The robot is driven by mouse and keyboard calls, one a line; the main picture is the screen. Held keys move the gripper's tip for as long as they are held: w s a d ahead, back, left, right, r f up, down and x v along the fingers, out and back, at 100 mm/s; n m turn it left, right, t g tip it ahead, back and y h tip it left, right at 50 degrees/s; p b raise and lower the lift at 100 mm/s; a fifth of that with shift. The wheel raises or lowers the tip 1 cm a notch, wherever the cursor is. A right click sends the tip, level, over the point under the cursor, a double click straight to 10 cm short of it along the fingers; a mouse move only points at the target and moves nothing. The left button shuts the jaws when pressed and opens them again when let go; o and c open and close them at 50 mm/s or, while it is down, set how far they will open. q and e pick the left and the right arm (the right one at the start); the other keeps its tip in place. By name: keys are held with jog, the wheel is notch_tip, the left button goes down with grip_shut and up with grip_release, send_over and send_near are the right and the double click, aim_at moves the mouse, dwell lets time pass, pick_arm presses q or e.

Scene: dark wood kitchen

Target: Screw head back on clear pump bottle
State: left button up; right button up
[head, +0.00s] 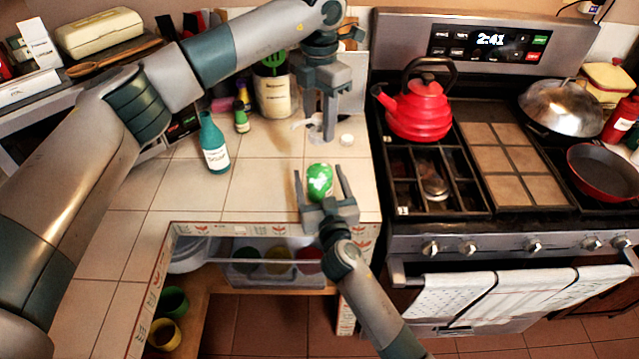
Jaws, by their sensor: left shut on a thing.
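My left gripper (328,134) points down over the back of the tiled counter. It is shut on a small pale piece (311,123) that looks like a pump head with a spout pointing left. The fingers partly hide it, and I cannot make out a clear bottle body below it. My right gripper (320,180) reaches in from the lower right near the counter's front edge. Its fingers are spread on either side of a green and white rounded object (319,181), with gaps visible on both sides.
A teal soap bottle (215,150) stands left on the counter. A small white round piece (347,140) lies right of the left gripper. Behind are a utensil crock (275,95) and a small green bottle (241,118). The stove with a red kettle (418,112) borders the right.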

jog(key=c, duration=1.6)
pick_arm(q)
send_over(320, 161)
jog(key=shift+w+f, duration=0.1)
jog(key=shift+f, duration=2.4)
jog(key=shift+f, duration=0.15)
jog(key=shift+f, duration=0.7)
jog(key=shift+f, duration=0.6)
